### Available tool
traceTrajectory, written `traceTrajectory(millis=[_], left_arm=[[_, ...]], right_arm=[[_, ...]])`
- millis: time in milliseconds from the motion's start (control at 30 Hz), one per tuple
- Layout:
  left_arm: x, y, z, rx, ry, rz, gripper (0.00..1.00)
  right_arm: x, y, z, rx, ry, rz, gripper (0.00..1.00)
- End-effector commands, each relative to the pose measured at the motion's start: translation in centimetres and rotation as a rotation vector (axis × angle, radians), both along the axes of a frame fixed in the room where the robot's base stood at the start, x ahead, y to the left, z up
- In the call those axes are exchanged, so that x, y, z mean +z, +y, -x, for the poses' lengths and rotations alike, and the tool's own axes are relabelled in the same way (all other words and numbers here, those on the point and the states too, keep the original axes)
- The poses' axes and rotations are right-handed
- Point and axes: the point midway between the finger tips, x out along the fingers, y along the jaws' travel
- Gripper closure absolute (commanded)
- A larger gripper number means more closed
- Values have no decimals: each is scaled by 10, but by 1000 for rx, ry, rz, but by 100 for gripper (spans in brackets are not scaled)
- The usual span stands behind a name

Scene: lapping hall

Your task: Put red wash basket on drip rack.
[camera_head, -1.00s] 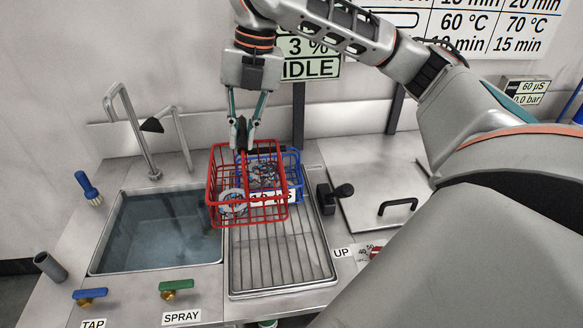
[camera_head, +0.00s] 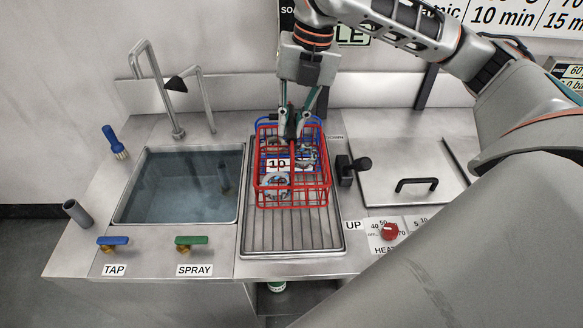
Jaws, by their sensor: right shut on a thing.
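The red wash basket (camera_head: 291,188) is a wire basket with round parts inside. My right gripper (camera_head: 292,132) points down from above and is shut on its handle. The basket is over the drip rack (camera_head: 290,236), a ribbed metal tray right of the sink. I cannot tell whether its bottom touches the bars. A blue wire basket (camera_head: 314,120) stands behind it at the back of the rack, largely hidden by the red one and the gripper. My left gripper is not in view.
The water-filled sink (camera_head: 180,195) is on the left, with a bent tap pipe (camera_head: 152,90) behind it. A black lever (camera_head: 352,168) stands right of the rack, beside a lid with a black handle (camera_head: 416,184). The rack's front part is clear.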

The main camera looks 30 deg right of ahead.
Motion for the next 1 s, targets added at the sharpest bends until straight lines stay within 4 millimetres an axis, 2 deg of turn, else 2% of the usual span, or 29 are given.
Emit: traceTrajectory(millis=[433, 600, 767, 1000], left_arm=[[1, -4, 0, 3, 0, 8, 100], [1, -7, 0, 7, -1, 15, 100], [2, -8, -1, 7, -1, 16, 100], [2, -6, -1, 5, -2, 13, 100]], right_arm=[[-74, 0, 0, -1, 0, -2, 100], [-89, 0, -1, 0, -4, -2, 100], [-96, 0, -1, 0, -3, -3, 100], [-122, 0, 0, 0, -2, -3, 100]])
